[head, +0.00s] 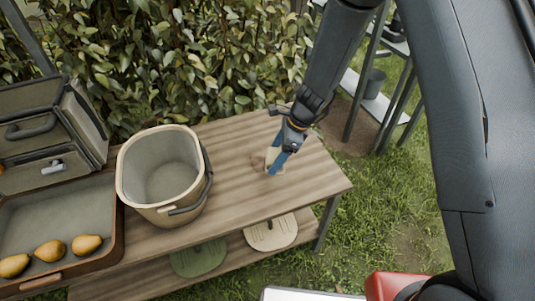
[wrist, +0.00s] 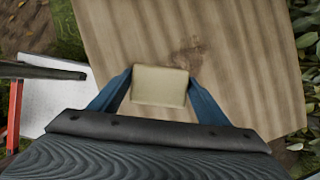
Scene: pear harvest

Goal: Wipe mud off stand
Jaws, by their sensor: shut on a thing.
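The stand (head: 235,150) is a wooden table with a striped plank top. My gripper (head: 275,168) is over the right part of its top, its blue fingers pointing down. It is shut on a pale yellow sponge (wrist: 160,86), which sits between the two fingers in the wrist view. The sponge (head: 274,160) is low at the tabletop in the head view; I cannot tell if it touches. A brown mud smear (wrist: 188,55) lies on the wood just beyond the sponge, up and right of it in the wrist view. In the head view the mud (head: 257,160) shows faintly left of the fingers.
A beige bucket (head: 135,182) with a dark handle stands left of my gripper. A tray (head: 115,240) with 3 pears lies farther left, by a grey case (head: 35,125). Two flat boards (head: 272,233) are on the lower shelf. Leafy bushes stand behind; the tabletop's right end is clear.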

